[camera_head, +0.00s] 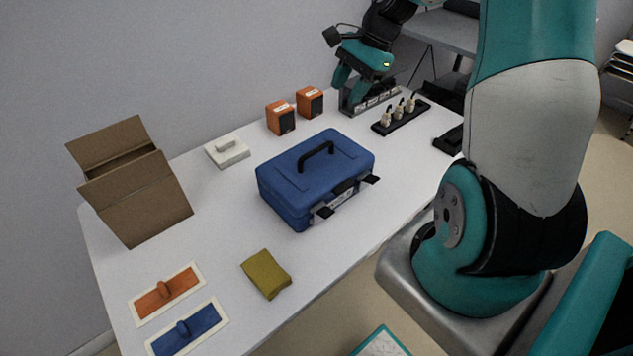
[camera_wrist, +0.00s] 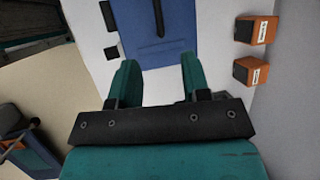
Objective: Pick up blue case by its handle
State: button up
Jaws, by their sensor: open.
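The blue case (camera_head: 313,172) lies closed on the white table, with its black handle (camera_head: 316,156) standing up on the lid and two dark latches on the side facing the front right. My gripper (camera_head: 352,84) is over the far right part of the table, beyond the case and apart from it. In the wrist view, my gripper (camera_wrist: 158,82) shows two teal fingers spread apart with nothing between them. The blue case (camera_wrist: 180,38) is ahead of the fingertips there, and part of its handle (camera_wrist: 158,15) is cut off by the top edge.
Two orange boxes (camera_head: 280,117) stand behind the case. A black rack with white plugs (camera_head: 400,115) is right of it. An open cardboard box (camera_head: 135,190), a white block (camera_head: 227,150), a folded olive cloth (camera_head: 266,273) and orange and blue floats (camera_head: 188,328) lie leftward. White table (camera_head: 225,215) is bare around the case.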

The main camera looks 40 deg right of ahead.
send_near(318, 148)
jog(key=x, duration=0.5)
jog(key=shift+w+f, duration=0.2)
jog(key=shift+p+x, duration=0.7)
jog(key=shift+x, duration=1.95)
jog(key=shift+s, duration=0.2)
grip_shut()
jog(key=shift+r, duration=0.1)
